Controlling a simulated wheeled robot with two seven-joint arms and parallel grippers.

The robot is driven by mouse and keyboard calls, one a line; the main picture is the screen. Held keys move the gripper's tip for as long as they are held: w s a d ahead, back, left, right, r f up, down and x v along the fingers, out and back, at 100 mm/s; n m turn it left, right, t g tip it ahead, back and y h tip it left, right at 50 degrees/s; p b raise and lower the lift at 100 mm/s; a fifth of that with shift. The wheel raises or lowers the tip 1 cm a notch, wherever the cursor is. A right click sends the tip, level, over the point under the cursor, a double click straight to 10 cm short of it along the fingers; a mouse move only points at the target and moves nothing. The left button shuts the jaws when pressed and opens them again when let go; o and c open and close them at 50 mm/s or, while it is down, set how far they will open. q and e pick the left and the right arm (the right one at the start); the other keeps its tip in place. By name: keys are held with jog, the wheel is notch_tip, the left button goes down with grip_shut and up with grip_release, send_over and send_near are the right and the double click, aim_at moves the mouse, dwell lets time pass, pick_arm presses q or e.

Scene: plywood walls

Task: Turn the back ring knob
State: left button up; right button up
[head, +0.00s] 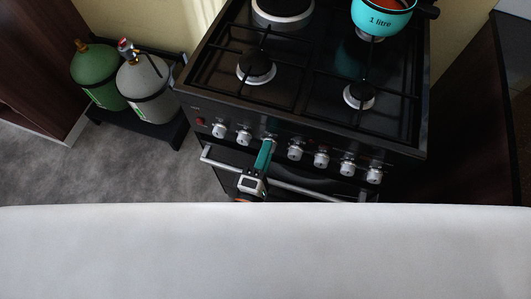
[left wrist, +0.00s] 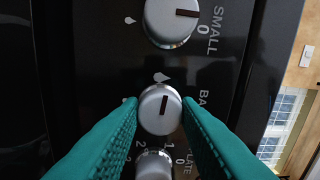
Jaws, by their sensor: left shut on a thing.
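The stove's knobs run in a row along its front panel. My left gripper (head: 264,152), with teal fingers, is at the third knob from the left. In the left wrist view its fingers (left wrist: 160,112) are shut on a round silver knob (left wrist: 160,118), one on each side. The partly hidden label beside that knob begins "BA". Its dark mark runs nearly up and down, towards a flame symbol above it. The fingers cover part of the label. My right gripper is in neither view.
The knob marked SMALL (left wrist: 170,30) and a numbered knob (left wrist: 154,168) sit close on either side. A metal oven handle (head: 310,191) runs below the panel. A turquoise pot (head: 381,22) stands on the stove. Green (head: 98,77) and grey (head: 146,78) gas bottles stand left.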

pick_arm(q)
jog(key=shift+n, duration=0.6)
jog(key=o, duration=1)
jog(key=shift+c, duration=0.2)
jog(key=b+v, duration=0.2)
jog(key=v, duration=1)
jog(key=shift+f, duration=0.15)
grip_shut()
dwell(0.4)
